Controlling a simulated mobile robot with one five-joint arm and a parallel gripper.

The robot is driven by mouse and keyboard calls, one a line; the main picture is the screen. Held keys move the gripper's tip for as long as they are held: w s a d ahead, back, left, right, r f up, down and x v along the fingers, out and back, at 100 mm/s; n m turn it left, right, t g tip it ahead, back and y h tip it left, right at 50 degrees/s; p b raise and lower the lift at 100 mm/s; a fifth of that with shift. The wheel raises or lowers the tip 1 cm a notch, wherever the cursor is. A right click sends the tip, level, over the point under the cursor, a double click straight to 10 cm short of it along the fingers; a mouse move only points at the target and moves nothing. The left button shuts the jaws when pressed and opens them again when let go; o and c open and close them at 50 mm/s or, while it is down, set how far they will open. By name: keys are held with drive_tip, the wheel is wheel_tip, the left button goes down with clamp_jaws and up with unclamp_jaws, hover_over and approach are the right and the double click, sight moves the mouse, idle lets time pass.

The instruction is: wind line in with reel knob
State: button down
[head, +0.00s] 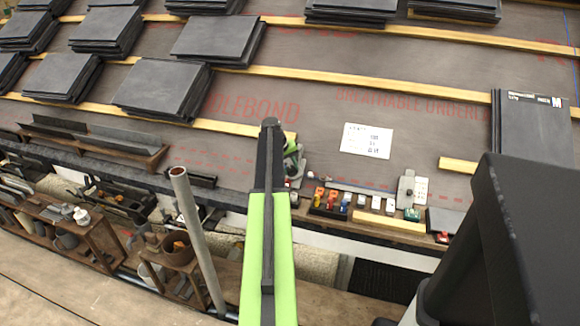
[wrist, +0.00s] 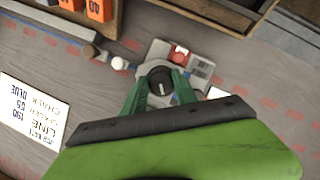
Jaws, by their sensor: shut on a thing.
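The reel (wrist: 200,69) is a grey body with a red part on top, lying on the dark roofing membrane. Its round black knob (wrist: 160,76) has a pale mark on its face. My gripper (wrist: 158,93) has its green fingers on either side of the knob and is shut on it. In the head view my gripper (head: 291,150) is largely hidden behind my arm, and the reel (head: 297,168) shows only in part.
A white note (head: 367,140) lies on the membrane; it also shows in the wrist view (wrist: 32,110). A tray of small coloured items (head: 331,203) is right of the reel. Slate stacks (head: 157,88) rest on wooden battens (head: 352,82). A pole (head: 198,238) stands at lower left.

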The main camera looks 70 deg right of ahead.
drive_tip(key=m+t, duration=0.1)
drive_tip(key=m, duration=0.2)
drive_tip(key=m+t, duration=0.1)
drive_tip(key=m, duration=0.1)
drive_tip(key=shift+s+m+y+p, duration=0.15)
drive_tip(key=shift+m+y+p, duration=0.25)
idle(0.4)
drive_tip(key=c, duration=1)
unclamp_jaws()
drive_tip(key=shift+r, duration=0.1)
drive_tip(key=p+v, duration=1.7)
drive_tip(key=shift+s+r, duration=0.15)
